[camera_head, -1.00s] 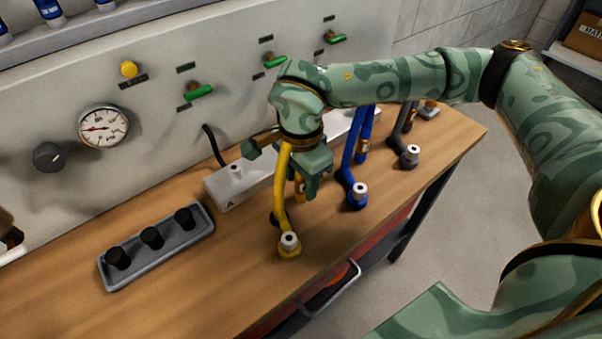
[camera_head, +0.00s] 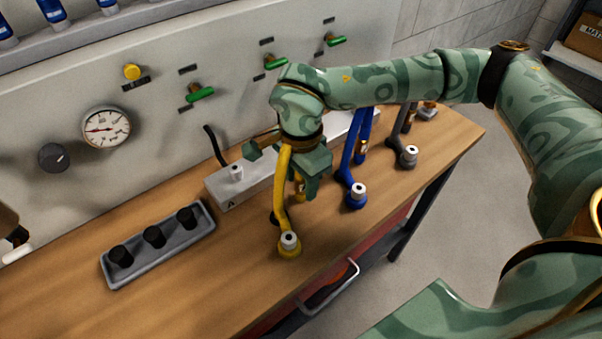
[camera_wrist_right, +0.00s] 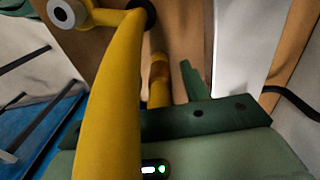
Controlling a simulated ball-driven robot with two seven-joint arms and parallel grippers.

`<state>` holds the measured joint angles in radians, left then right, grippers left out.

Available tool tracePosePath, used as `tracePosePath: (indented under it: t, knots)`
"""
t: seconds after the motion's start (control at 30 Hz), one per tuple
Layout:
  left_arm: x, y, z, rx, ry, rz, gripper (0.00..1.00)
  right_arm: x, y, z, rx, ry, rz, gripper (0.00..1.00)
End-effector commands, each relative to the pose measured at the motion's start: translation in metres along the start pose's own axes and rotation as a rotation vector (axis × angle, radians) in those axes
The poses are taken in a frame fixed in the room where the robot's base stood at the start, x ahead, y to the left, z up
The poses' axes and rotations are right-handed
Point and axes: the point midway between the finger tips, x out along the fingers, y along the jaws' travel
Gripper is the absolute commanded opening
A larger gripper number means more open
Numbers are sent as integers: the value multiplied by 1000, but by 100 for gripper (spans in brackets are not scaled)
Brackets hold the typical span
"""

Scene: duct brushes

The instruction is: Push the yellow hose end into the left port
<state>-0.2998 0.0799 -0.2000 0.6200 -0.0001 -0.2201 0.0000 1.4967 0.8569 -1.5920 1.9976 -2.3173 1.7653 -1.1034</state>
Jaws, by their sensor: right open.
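The yellow hose (camera_head: 281,187) arches beside my right gripper, and its end (camera_head: 289,243) with a pale metal collar rests near the bench's front edge. In the right wrist view the hose (camera_wrist_right: 110,100) crosses close to the camera, with its end (camera_wrist_right: 66,12) at the top left. My right gripper (camera_head: 308,185) is open in front of the pale port block (camera_head: 222,194); one finger shows in the wrist view (camera_wrist_right: 190,85). A yellow piece with a darker band (camera_wrist_right: 158,72) is by that finger; I cannot tell whether they touch. The left port (camera_head: 236,172) is on the block's left end.
A blue hose (camera_head: 350,165) and a grey hose (camera_head: 404,135) stand to the right. A grey tray (camera_head: 160,258) with black caps lies at the left. The wall panel carries a gauge (camera_head: 107,127) and green valve handles (camera_head: 201,94). Bare bench lies between tray and yellow end.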

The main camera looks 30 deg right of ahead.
Motion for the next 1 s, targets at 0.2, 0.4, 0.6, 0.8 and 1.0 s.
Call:
tracePosePath:
  t: [0.2,0.4,0.6,0.8,1.0]
  knots:
    - [0,0,0,0,0,0,36,1,0,0,0,0,0,29]
    - [0,0,0,0,0,0,36,0,0,0,0,0,0,0]
    - [-3,0,-1,0,3,-1,36,-4,0,0,0,0,-2,0]
    - [-10,-1,-4,0,9,-3,36,-13,-1,0,0,0,-4,0]
    - [-17,-2,-6,0,14,-5,36,-21,0,0,0,0,-3,0]
